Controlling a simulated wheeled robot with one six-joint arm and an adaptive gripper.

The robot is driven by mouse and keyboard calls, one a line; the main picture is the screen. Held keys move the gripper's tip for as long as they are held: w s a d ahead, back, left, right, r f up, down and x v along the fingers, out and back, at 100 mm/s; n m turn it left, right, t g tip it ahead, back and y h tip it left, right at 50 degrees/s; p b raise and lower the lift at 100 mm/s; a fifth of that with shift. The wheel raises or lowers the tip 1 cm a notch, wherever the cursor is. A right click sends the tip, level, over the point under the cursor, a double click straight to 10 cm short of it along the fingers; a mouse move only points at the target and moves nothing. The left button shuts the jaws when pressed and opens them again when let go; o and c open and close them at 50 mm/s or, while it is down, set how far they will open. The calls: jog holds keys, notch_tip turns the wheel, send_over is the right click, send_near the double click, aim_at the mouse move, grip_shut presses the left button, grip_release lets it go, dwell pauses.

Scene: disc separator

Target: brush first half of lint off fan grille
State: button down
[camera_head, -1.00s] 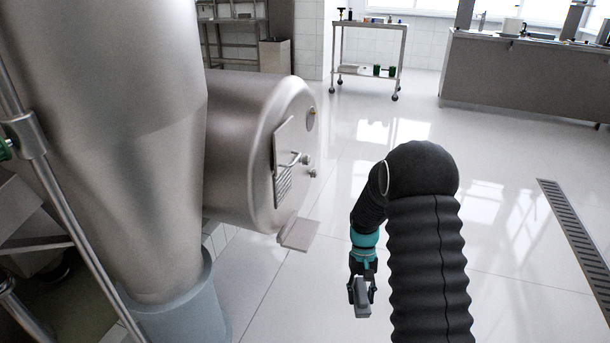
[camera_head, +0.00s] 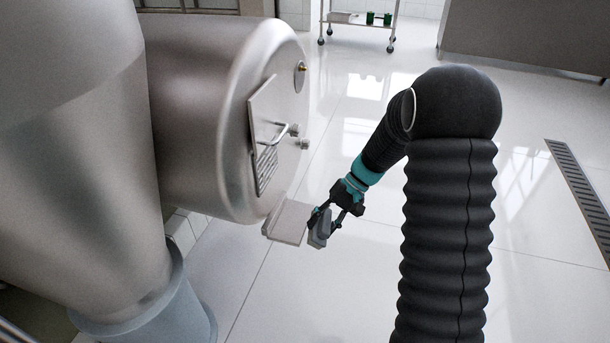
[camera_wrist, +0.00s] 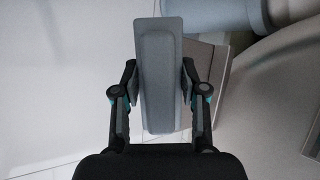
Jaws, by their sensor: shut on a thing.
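My gripper (camera_head: 327,219) is shut on a grey brush (camera_head: 318,238). In the wrist view the brush (camera_wrist: 158,75) shows as a long grey block between the two fingers (camera_wrist: 158,88). Its bristles cannot be made out. The brush is held beside the small tray (camera_head: 288,222) below the steel drum; in the head view they overlap, and I cannot tell whether they touch. The slatted grille (camera_head: 266,168) is on the drum's end face, up and left of my gripper, seen at a steep angle. Lint on it is too small to tell.
The steel drum (camera_head: 205,110) has a panel handle (camera_head: 280,133) and knobs (camera_head: 299,138) sticking out near the grille. A large steel cone (camera_head: 75,150) stands at the left. A wheeled cart (camera_head: 358,20) is at the back. The floor to the right is clear, with a drain (camera_head: 580,185).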

jog(key=w+a+r+n+y+b, duration=0.1)
jog(key=w+a+r+y+b, duration=0.1)
jog(key=a+r+y+b, duration=0.35)
jog(key=t+y+b, duration=0.1)
jog(key=t+y, duration=0.2)
jog(key=y, duration=0.2)
send_near(268, 163)
jog(key=s+a, duration=0.1)
jog(key=a, duration=0.2)
jog(key=w+a, duration=0.1)
jog(key=a, duration=0.1)
jog(key=shift+a, duration=0.2)
jog(key=s, duration=0.1)
jog(key=s+b, duration=0.1)
jog(key=shift+s+a+f, duration=0.2)
jog(key=shift+s+a, duration=0.05)
jog(key=shift+s, duration=0.1)
jog(key=shift+s+a, duration=0.25)
jog(key=shift+s, duration=0.35)
jog(key=c, duration=1.5)
grip_release()
jog(key=shift+c, duration=0.2)
grip_shut()
